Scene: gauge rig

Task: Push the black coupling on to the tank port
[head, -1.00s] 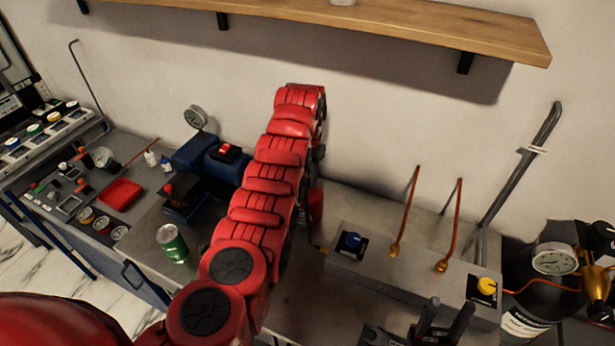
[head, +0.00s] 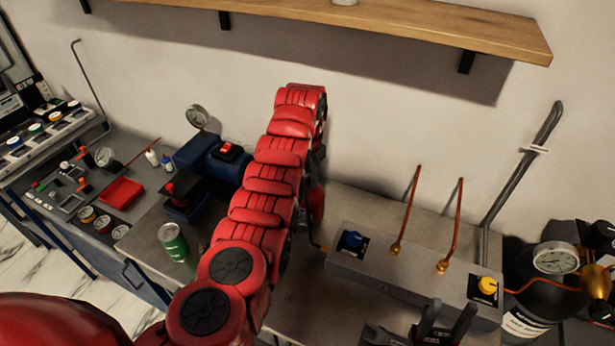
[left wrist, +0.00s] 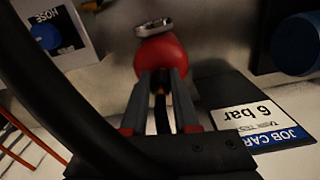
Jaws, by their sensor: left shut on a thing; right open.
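In the left wrist view my left gripper (left wrist: 160,82) is shut on the black coupling (left wrist: 160,108), a dark piece with an orange-brown band, mostly hidden between the fingers. The red tank (left wrist: 161,57) with a silvery top lies straight beyond the fingertips. I cannot tell whether the coupling touches its port. In the head view my red left arm hides the left gripper and most of the tank (head: 317,205). A thick black hose (left wrist: 55,95) crosses the wrist view's foreground. My right gripper (head: 447,318) is open and empty at the bottom of the head view.
A grey box with a blue knob (head: 351,240), a yellow knob (head: 487,285) and two copper pipes (head: 408,210) stands right of the arm. A green can (head: 173,242) stands left. The job card (left wrist: 262,115) reads 6 bar. A wooden shelf (head: 400,25) hangs above.

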